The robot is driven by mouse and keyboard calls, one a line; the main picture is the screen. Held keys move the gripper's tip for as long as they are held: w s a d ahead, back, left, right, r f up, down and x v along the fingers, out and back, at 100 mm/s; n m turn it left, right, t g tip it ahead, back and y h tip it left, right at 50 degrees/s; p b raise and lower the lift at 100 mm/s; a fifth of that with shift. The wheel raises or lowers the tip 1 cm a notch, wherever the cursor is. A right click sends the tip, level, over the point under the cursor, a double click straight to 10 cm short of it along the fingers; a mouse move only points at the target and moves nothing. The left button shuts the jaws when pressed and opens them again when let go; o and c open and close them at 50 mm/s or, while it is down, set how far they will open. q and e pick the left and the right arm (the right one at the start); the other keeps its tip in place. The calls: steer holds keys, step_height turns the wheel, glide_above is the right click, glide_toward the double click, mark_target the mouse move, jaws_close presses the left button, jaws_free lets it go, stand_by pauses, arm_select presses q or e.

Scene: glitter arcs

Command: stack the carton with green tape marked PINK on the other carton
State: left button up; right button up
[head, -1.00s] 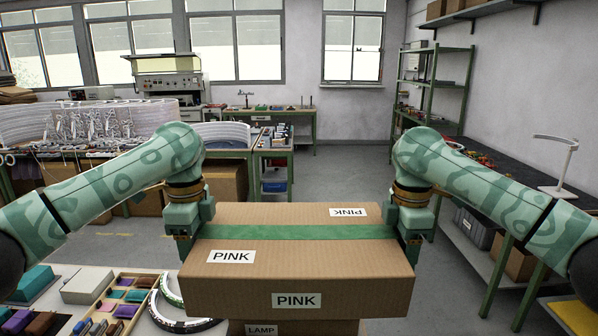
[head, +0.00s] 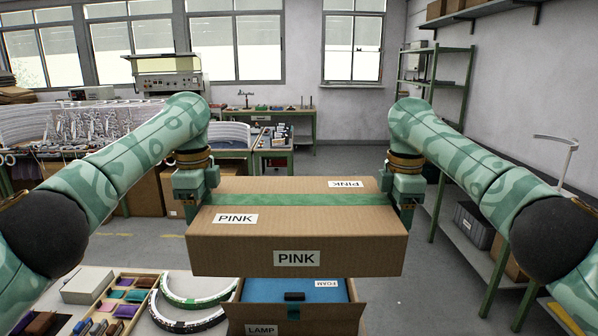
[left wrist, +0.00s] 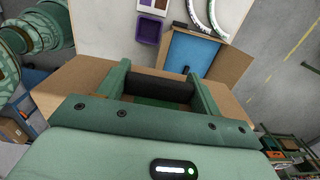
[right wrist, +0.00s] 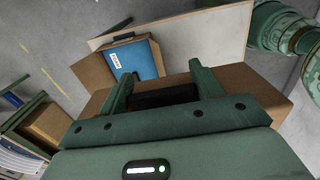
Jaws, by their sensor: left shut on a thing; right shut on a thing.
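The brown carton with green tape, marked PINK (head: 345,240), hangs level in the air between my two grippers. My left gripper (head: 190,208) is shut on its left end and my right gripper (head: 406,208) on its right end. The other carton (head: 348,318), marked LAMP, stands below and nearer to me. Its top is open, with a blue FOAM-labelled piece (head: 322,290) and a small black item inside. The held carton hides its far part. The open carton's blue inside also shows in the left wrist view (left wrist: 190,52) and right wrist view (right wrist: 140,58).
Left of the open carton, the pale tabletop holds curved glittery arcs (head: 178,322) and a wooden tray (head: 118,291) with colored blocks. Farther off are workbenches, a green shelf rack (head: 437,100) on the right, and open floor between.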

arm_select(q)
steer(key=shift+w+r, duration=0.25)
arm_select(e)
steer(key=shift+w+r, duration=0.2)
steer(key=shift+w, duration=0.05)
arm_select(q)
steer(key=shift+s, duration=0.1)
arm_select(e)
steer(key=shift+s, duration=0.1)
